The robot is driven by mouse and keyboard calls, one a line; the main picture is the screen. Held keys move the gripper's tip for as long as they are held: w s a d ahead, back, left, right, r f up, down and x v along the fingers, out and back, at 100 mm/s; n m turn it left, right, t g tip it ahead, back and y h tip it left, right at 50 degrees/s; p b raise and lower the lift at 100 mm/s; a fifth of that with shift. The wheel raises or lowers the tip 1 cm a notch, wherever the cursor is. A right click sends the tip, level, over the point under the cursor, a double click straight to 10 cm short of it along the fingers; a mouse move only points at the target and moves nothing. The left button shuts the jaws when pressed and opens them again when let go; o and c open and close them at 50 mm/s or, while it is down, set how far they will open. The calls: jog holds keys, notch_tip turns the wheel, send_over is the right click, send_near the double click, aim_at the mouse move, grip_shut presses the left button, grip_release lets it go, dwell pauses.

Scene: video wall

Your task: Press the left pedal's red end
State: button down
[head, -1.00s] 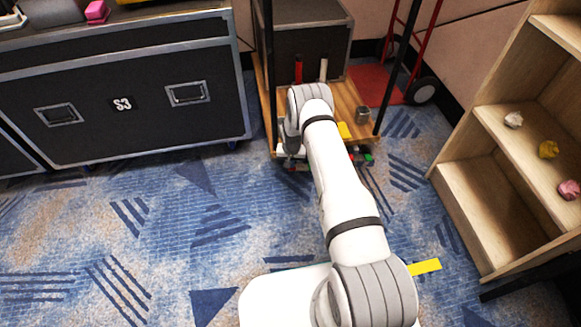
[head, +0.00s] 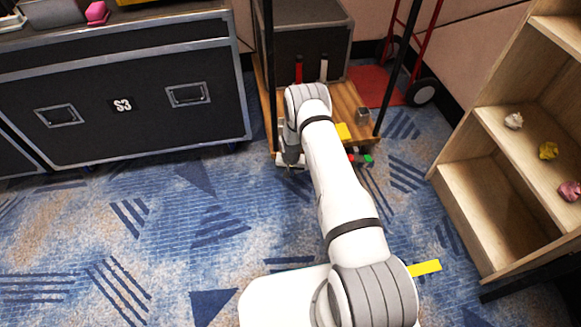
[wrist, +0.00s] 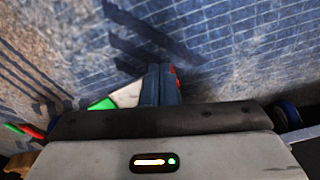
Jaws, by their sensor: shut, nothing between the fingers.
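My gripper (wrist: 161,84) is shut and empty, pointing down at the floor in the wrist view. The left pedal shows behind its fingers: a green end (wrist: 102,104) and a pale middle (wrist: 128,95) to their left, and a sliver of its red end (wrist: 174,71) at their right edge. The fingers hide most of the red end; I cannot tell whether they touch it. In the head view my arm covers most of this pedal. Another pedal, with a red end (head: 352,157) and green end (head: 368,159), lies right of my arm at the cart's front.
A wooden-decked cart (head: 350,107) with dark posts stands just behind the pedals. A black flight case (head: 125,95) is at left, an open wooden shelf (head: 487,200) at right. A red hand truck (head: 385,85) stands behind. Carpet in front is open.

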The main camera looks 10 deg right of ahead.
notch_tip(320, 180, up, 8)
jog(key=p, duration=0.3)
jog(key=shift+s+a, duration=0.15)
jog(key=shift+s, duration=0.25)
jog(key=shift+f, duration=0.1)
jog(key=s+r+p, duration=0.2)
jog(key=r+p, duration=0.3)
jog(key=r, duration=1.1)
jog(key=s+r+n+p, duration=0.15)
jog(key=r+p, duration=0.25)
jog(key=r, duration=1.2)
jog(key=s+r+p, duration=0.2)
jog(key=r+p, duration=0.3)
jog(key=r, duration=1.1)
jog(key=s+r+t+p, duration=0.1)
jog(key=s+r+p, duration=0.3)
jog(key=s+r, duration=0.45)
jog(key=s+r+p, duration=0.4)
jog(key=s+r, duration=0.1)
jog(key=r, duration=0.6)
jog(key=s+r+n+p, duration=0.1)
jog(key=s+r+p, duration=0.6)
jog(key=s+r, duration=0.5)
jog(key=s, duration=0.4)
jog(key=shift+d+r+n, duration=0.2)
jog(key=shift+d+n, duration=0.05)
jog(key=shift+n, duration=0.1)
